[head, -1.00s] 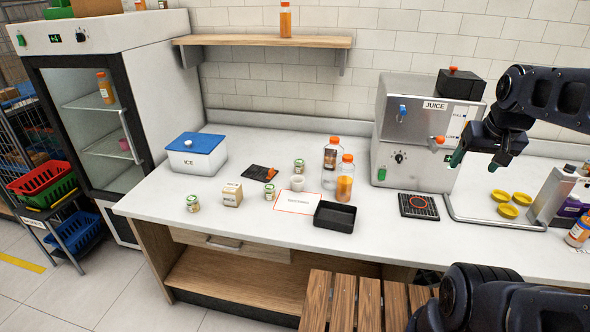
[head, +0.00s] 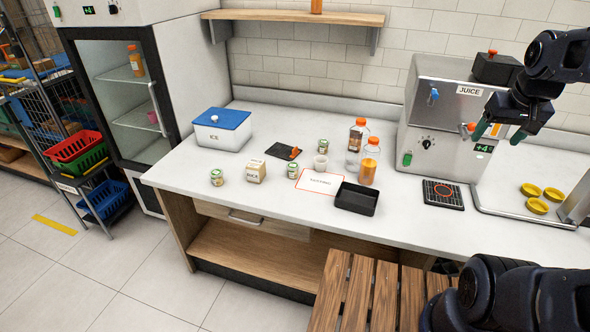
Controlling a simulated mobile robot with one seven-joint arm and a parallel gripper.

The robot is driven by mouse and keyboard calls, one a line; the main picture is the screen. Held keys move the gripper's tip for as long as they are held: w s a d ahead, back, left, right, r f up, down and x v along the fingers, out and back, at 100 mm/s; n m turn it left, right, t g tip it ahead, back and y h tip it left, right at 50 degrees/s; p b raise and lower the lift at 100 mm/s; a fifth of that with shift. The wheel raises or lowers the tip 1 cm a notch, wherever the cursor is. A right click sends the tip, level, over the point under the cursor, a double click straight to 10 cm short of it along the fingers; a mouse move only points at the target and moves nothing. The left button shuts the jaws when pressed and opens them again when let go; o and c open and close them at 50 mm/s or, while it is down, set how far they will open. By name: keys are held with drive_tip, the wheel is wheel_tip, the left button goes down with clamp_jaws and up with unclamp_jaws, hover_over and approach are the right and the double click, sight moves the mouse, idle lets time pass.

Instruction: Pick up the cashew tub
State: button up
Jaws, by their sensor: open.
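Several small tubs stand on the white counter, and their labels are too small to read, so I cannot tell which is the cashew tub. One tub (head: 217,178) is at the left front, one (head: 292,171) is beside the small cream box, and one (head: 323,146) is farther back. All three are upright. My gripper (head: 502,133) is at the upper right, in front of the juice machine, open and empty. It is far to the right of the tubs and touches none of them.
A cream box (head: 256,171), a small white cup (head: 320,163), two orange-capped bottles (head: 370,162) (head: 357,136), a black tray (head: 356,198) and a printed card (head: 320,181) crowd the tubs. The ice box (head: 222,131) stands behind left. A wooden slatted surface (head: 372,292) is in front.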

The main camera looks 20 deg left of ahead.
drive_tip(key=w+a+n+g, duration=0.1)
drive_tip(key=w+a+n, duration=0.3)
drive_tip(key=w+a, duration=0.9)
drive_tip(key=w+a+f+n+g, duration=0.2)
drive_tip(key=w+a+f+n, duration=0.25)
drive_tip(key=w+a, duration=0.7)
drive_tip(key=n+g, duration=0.1)
drive_tip(key=n, duration=0.5)
approach(293, 165)
drive_tip(key=shift+w+a, duration=0.3)
drive_tip(key=shift+w, duration=0.2)
wheel_tip(293, 165, down, 5)
drive_tip(key=shift+f, duration=0.15)
drive_tip(key=shift+s+d+f, duration=0.1)
drive_tip(key=shift+s+f, duration=0.05)
drive_tip(key=shift+f, duration=1.1)
drive_tip(key=shift+s+d+f, duration=0.1)
drive_tip(key=shift+s+f, duration=0.05)
drive_tip(key=shift+f, duration=1.1)
drive_tip(key=c, duration=0.9)
